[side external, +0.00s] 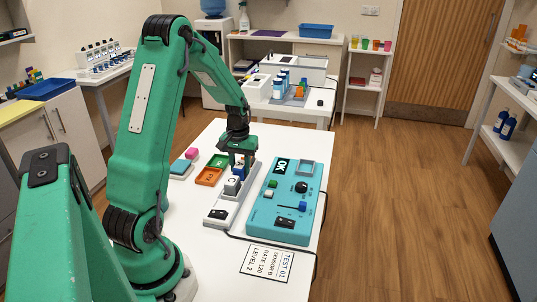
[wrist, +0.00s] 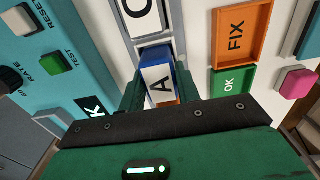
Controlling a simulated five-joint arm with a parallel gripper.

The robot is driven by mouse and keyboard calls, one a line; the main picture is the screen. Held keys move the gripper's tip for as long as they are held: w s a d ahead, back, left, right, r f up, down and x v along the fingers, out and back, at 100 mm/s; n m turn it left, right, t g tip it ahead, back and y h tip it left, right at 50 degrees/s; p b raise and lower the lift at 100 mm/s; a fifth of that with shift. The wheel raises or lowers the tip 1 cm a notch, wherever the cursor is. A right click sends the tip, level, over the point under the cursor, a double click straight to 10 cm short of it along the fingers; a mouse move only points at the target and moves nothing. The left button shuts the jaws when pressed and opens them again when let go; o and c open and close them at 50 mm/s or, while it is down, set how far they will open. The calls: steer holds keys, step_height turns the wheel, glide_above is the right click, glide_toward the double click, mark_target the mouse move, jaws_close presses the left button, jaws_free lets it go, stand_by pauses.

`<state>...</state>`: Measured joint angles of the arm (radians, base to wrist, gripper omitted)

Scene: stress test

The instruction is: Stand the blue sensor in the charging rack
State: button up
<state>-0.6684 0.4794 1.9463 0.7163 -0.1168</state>
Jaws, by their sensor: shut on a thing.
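The blue sensor (wrist: 177,72), a block with a white face lettered A, sits between the two fingers of my gripper (wrist: 158,92) in the wrist view. My gripper is shut on it. In the side view my gripper (side external: 238,163) points down over the far part of the pale charging rack (side external: 217,213), and a little of the blue sensor (side external: 240,171) shows below the fingers. A grey-and-white piece lettered C (side external: 233,185) stands on the rack nearer the camera. The sensor's lower end is hidden, so I cannot tell whether it touches the rack.
A teal test box (side external: 265,215) with an OK screen, knob and slider stands close right of the rack. An orange FIX tray (side external: 209,177) and green OK tray (side external: 218,161) lie left. A pink block (side external: 192,153) is beyond them. A printed card (side external: 267,263) lies in front.

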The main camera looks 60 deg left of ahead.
mark_target(242, 165)
steer(key=shift+f, duration=0.4)
steer(key=o, duration=1)
steer(key=shift+r, duration=0.15)
step_height(242, 165, up, 12)
stand_by(0.6)
steer(key=s+d+r+m+t+y, duration=0.15)
steer(key=d+r, duration=0.25)
steer(key=d, duration=0.4)
steer(key=s+d+r+m+t+h, duration=0.1)
steer(key=d+r+m, duration=0.25)
steer(key=d, duration=0.35)
steer(key=s+d+r+m+t, duration=0.2)
steer(key=s+d+m+t, duration=0.1)
steer(key=s+d, duration=0.5)
steer(key=d+m, duration=0.1)
steer(key=d, duration=0.2)
steer(key=shift+s+d, duration=0.25)
steer(key=shift+s, duration=0.1)
